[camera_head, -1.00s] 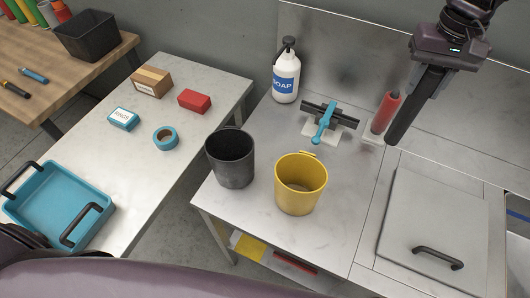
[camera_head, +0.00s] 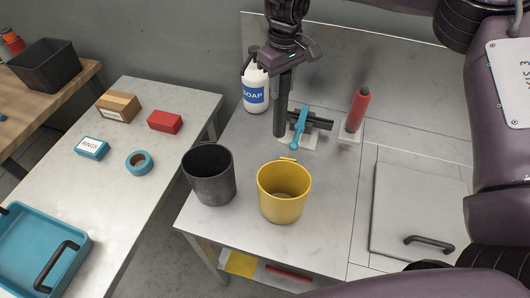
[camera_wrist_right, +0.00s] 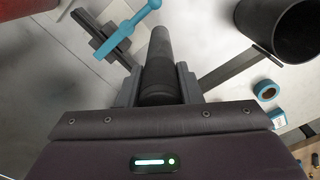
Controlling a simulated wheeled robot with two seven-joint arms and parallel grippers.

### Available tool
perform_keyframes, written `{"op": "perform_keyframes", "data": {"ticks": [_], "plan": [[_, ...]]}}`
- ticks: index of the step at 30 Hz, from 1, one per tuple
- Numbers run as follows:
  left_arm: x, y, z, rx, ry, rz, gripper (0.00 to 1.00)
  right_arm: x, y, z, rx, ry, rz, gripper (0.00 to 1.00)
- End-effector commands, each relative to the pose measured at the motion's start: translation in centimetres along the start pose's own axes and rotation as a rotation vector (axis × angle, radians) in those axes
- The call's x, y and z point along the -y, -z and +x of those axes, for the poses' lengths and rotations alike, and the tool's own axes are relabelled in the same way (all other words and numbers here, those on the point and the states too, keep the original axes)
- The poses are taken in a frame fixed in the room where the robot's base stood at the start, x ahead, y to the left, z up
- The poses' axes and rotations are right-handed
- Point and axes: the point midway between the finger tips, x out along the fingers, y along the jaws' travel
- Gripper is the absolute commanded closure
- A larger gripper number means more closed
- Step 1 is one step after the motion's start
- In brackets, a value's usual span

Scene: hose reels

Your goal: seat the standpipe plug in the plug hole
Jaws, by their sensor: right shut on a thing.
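My right gripper (camera_head: 285,72) is shut on a long dark grey cylinder (camera_head: 282,108), which looks like the standpipe plug. It hangs nearly upright, in front of the soap bottle and left of the blue handle. In the right wrist view the cylinder (camera_wrist_right: 158,60) sits between the two grey jaws (camera_wrist_right: 158,88) and points away. I cannot make out the plug hole in either view. My left gripper is not in view.
A blue-handled fitting (camera_head: 300,128), a red cylinder (camera_head: 358,110) and a soap bottle (camera_head: 256,92) stand at the bench's back. A black bucket (camera_head: 209,175) and yellow bucket (camera_head: 284,195) stand in front. A grey lid (camera_head: 420,208) lies at right.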

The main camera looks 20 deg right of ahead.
Motion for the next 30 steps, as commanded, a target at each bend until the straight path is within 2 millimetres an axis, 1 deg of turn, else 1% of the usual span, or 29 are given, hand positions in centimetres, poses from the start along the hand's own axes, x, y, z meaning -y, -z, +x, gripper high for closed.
{"op": "perform_keyframes", "data": {"ticks": [6, 12, 18, 19, 21, 24, 30], "plan": [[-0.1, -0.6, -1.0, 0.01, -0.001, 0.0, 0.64, 4.3, -2.9, -0.3, -0.001, 0.001, -0.006, 1.0], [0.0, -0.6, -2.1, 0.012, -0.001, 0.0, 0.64, 8.4, -5.7, -0.3, -0.001, 0.001, -0.004, 1.0], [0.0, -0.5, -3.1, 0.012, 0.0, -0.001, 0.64, 11.8, -8.0, -0.3, -0.001, 0.0, -0.004, 1.0], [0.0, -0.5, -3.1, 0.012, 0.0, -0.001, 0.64, 12.1, -8.2, -0.1, -0.001, 0.001, -0.002, 1.0], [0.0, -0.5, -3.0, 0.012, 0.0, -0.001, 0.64, 11.9, -8.1, 1.4, 0.002, 0.002, 0.004, 1.0], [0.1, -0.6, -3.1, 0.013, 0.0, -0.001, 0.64, 11.9, -8.0, 2.5, 0.0, 0.002, 0.004, 1.0], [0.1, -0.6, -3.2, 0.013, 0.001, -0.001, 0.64, 11.9, -8.0, 4.0, 0.0, 0.001, 0.002, 1.0]]}}
